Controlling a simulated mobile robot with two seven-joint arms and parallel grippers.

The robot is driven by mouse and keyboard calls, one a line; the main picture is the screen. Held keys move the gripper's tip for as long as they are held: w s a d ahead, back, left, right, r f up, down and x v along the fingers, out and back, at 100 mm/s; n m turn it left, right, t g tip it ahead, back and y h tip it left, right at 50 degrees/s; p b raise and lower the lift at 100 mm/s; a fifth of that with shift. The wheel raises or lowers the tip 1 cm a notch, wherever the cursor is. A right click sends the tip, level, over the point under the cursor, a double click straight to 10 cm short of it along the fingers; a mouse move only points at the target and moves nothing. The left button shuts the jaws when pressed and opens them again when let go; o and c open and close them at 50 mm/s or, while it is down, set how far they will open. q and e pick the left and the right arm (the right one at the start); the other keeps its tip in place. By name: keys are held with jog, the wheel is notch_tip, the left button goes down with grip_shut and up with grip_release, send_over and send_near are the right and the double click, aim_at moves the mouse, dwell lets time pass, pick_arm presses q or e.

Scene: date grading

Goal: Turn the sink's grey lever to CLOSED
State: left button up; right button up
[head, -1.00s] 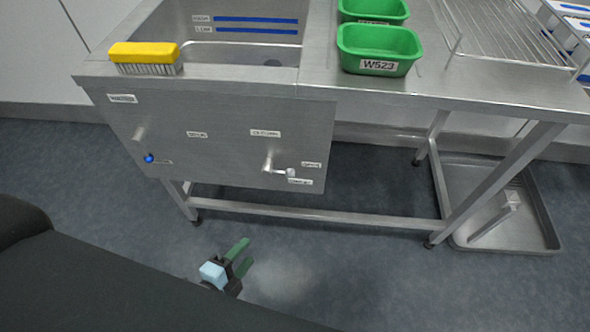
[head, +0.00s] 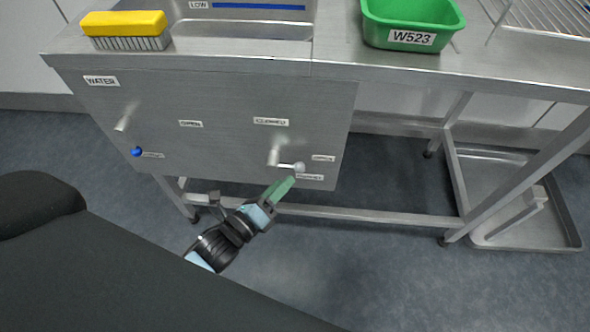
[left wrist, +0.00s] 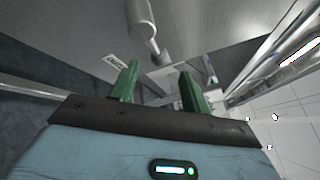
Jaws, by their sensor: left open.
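The grey lever (head: 286,164) is on the right part of the sink's steel front panel (head: 215,105). Its pale knob end (head: 299,167) points right, just below a label reading OPEN (head: 323,158). The CLOSED label (head: 271,121) is above the lever's pivot. My left gripper (head: 283,187), with green fingers, is just below the lever, apart from it as far as I can tell. In the left wrist view the open fingers (left wrist: 158,88) have nothing between them, and the lever (left wrist: 142,25) shows ahead of them. My right gripper is not in view.
A second lever with a blue knob (head: 136,151) is on the panel's left. A yellow brush (head: 125,30) lies on the sink's rim. A green crate marked W523 (head: 410,15) and a wire rack (head: 545,18) stand on the counter. A frame rail (head: 370,217) runs below.

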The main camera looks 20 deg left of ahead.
pick_arm(q)
jog(key=x, duration=0.5)
jog(key=shift+w+d, duration=0.15)
jog(key=shift+w, duration=0.2)
grip_shut()
